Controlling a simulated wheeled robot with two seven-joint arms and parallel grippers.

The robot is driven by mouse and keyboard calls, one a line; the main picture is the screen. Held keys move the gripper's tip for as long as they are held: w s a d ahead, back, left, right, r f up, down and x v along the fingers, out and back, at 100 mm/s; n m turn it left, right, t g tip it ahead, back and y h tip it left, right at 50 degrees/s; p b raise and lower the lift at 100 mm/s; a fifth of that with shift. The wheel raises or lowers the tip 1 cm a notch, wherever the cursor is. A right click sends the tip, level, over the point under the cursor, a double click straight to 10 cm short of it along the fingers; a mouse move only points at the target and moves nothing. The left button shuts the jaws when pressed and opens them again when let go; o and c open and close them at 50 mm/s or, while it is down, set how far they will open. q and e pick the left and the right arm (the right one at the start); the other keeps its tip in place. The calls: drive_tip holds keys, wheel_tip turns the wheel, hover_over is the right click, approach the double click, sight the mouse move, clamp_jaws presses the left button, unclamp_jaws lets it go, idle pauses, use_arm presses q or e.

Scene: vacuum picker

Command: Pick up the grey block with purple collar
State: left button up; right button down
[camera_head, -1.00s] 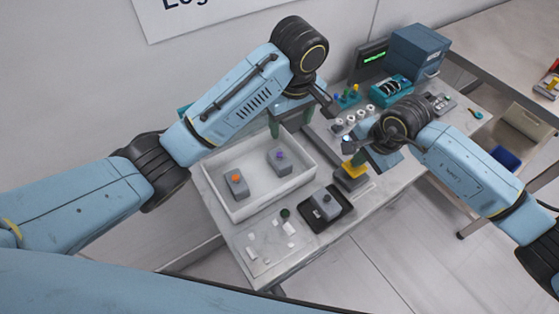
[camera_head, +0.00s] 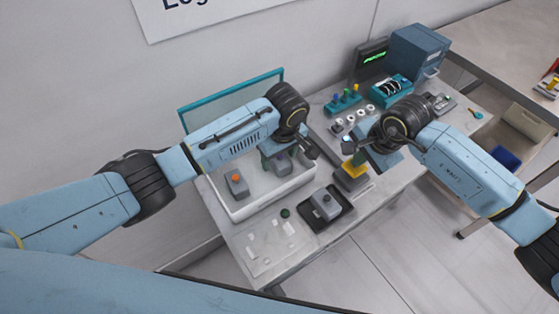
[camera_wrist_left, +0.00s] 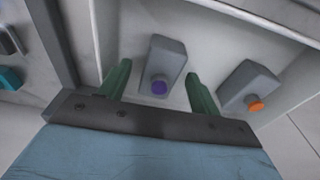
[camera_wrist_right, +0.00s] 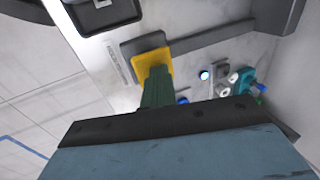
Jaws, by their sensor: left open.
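The grey block with purple collar (camera_wrist_left: 165,66) lies in the white tray (camera_head: 240,211). In the head view the block (camera_head: 281,164) is partly hidden by my left arm. My left gripper (camera_wrist_left: 160,88) is open, with one green finger on each side of the block in the left wrist view. I cannot tell whether the fingers touch it or how high they are. In the head view the left gripper (camera_head: 282,155) is over the tray's right part. My right gripper (camera_wrist_right: 157,88) has its green fingers together beside a yellow-topped grey piece (camera_wrist_right: 152,64).
A grey block with orange collar (camera_head: 237,184) lies in the tray to the left. Another grey block (camera_head: 325,203) sits in a black tray (camera_head: 313,226). The tray walls stand around the left gripper. A teal rack (camera_head: 344,102) and several white rollers stand behind.

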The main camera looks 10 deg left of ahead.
use_arm(q)
drive_tip(key=shift+f, duration=0.15)
use_arm(e)
drive_tip(key=shift+f, duration=0.1)
use_arm(q)
drive_tip(key=c, duration=1.1)
drive_tip(key=shift+c, duration=0.2)
wheel_tip(320, 180, up, 10)
drive_tip(key=shift+r, duration=0.1)
